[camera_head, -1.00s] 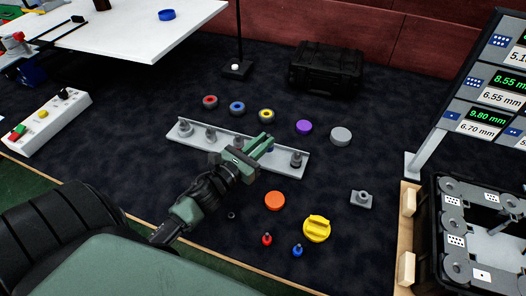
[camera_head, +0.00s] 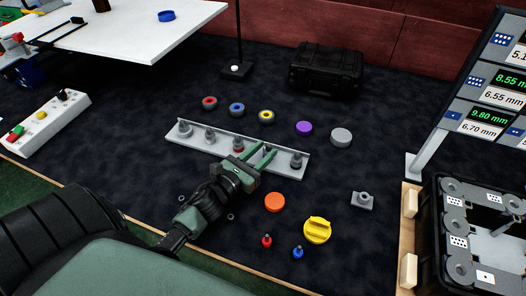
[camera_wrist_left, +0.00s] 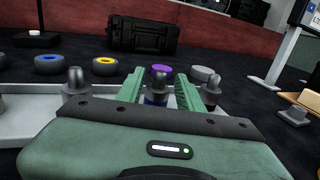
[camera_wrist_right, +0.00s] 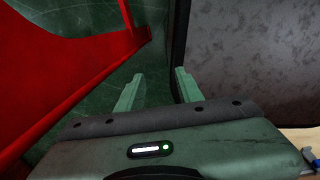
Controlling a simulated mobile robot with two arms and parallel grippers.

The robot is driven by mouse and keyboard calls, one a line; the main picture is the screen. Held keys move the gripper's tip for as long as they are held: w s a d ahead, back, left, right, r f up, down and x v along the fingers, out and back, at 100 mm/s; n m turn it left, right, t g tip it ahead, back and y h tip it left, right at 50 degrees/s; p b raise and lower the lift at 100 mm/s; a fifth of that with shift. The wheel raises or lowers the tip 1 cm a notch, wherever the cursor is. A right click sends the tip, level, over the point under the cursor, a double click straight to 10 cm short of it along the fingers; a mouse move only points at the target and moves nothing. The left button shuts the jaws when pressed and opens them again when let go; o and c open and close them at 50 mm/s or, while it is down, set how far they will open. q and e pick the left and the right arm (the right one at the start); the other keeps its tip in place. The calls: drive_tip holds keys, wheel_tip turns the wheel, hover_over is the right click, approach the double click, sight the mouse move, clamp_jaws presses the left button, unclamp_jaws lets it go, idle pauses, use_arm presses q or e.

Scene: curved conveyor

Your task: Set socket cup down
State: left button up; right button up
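Several grey socket cups with knobbed tops stand upright in a row on a long light-grey rail (camera_head: 222,146). One with a red band (camera_head: 238,146) stands just left of my left gripper (camera_head: 262,153). In the left wrist view, a socket cup with a blue band (camera_wrist_left: 158,92) stands upright between the spread fingers (camera_wrist_left: 160,86), with gaps on both sides; its base is hidden by the gripper body. I cannot tell which cup the task means. My right gripper (camera_wrist_right: 157,88) is open and empty, away from the rail and outside the head view.
Coloured rings and discs lie behind the rail. An orange disc (camera_head: 274,202), a yellow knob (camera_head: 317,230), and red and blue pegs lie in front. A black case (camera_head: 325,69) stands at the back. A red panel (camera_wrist_right: 60,70) and grey wall (camera_wrist_right: 255,65) flank my right gripper.

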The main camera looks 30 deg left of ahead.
use_arm(q)
drive_tip(key=shift+r, duration=0.2)
drive_tip(key=s, duration=0.4)
drive_tip(key=s+b, duration=0.1)
drive_tip(key=s, duration=0.1)
drive_tip(key=shift+s+a+f, duration=0.15)
drive_tip(key=shift+s+a, duration=0.05)
drive_tip(key=shift+a, duration=0.05)
drive_tip(key=shift+s, duration=0.55)
